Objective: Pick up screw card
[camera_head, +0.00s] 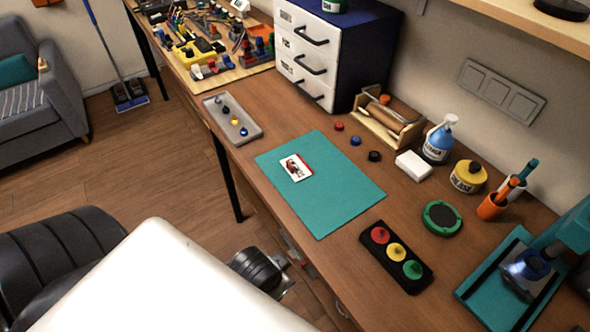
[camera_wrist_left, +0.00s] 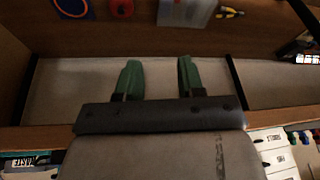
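The screw card (camera_head: 290,170) is a small white card with a red and dark picture. It lies flat on the teal mat (camera_head: 335,205) in the head view, near the mat's upper left part. No gripper shows near it there. My left gripper (camera_wrist_left: 157,68) shows in the left wrist view, with two green-tipped fingers apart and nothing between them. I cannot make out the card in that view. My right gripper is not in either view.
A grey tray (camera_head: 211,106) with small knobs lies left of the mat. A black block with red, yellow and green knobs (camera_head: 374,263) lies to its lower right. A drawer cabinet (camera_head: 303,28) stands behind. Bare wood surrounds the mat.

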